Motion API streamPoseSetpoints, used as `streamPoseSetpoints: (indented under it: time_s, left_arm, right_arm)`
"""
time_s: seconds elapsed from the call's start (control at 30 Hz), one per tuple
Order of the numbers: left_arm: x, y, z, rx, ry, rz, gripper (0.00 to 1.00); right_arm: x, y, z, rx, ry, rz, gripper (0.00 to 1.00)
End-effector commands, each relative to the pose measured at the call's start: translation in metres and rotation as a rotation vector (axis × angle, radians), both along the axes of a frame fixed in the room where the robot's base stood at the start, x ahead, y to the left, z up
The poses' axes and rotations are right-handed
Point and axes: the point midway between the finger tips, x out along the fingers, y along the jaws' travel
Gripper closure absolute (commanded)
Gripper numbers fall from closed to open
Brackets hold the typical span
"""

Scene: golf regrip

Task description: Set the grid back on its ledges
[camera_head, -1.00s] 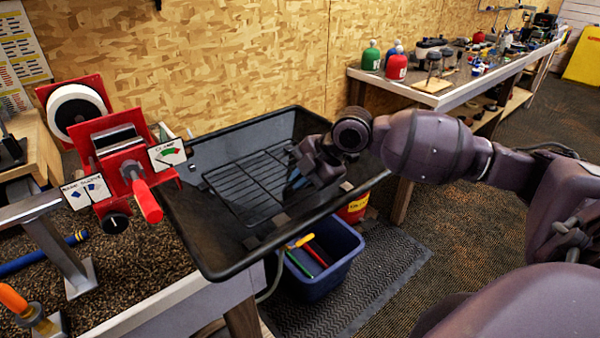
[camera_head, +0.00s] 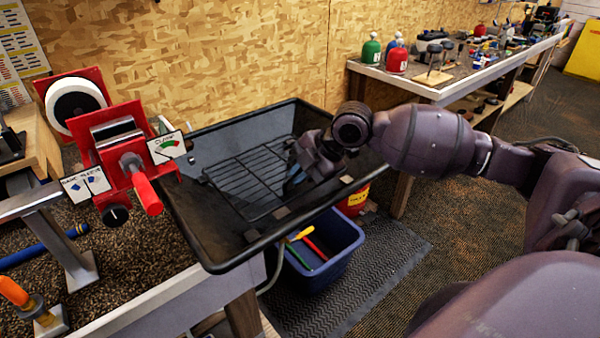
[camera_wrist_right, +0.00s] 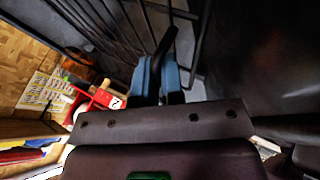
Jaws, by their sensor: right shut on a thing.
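The grid (camera_head: 248,180), a dark wire rack, lies inside the black tray (camera_head: 190,215); whether it rests on ledges or is held just above them I cannot tell. Small brownish tabs (camera_head: 281,212) show along the tray's near inner side, beside the grid. My right gripper (camera_head: 296,178) reaches into the tray at the grid's right end. In the right wrist view, the blue fingers of my right gripper (camera_wrist_right: 160,75) are closed around a dark bar of the grid (camera_wrist_right: 110,28). The gripper hides the grid's right end. My left gripper is not in view.
A red clamp stand (camera_head: 125,155) stands on the bench left of the tray. A blue bin (camera_head: 325,255) with several coloured grips is on the floor below the tray. A second bench (camera_head: 430,88) with bottles and tools stands at the back right.

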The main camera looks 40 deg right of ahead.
Motion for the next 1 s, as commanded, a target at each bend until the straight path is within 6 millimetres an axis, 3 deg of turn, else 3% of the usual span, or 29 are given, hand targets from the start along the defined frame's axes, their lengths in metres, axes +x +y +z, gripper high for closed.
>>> streamPoseSetpoints:
  time_s: [1.0]
  left_arm:
    - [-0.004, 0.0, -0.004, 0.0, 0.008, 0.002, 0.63]
  right_arm:
    - [0.0, 0.0, -0.012, 0.0, -0.001, 0.0, 1.0]
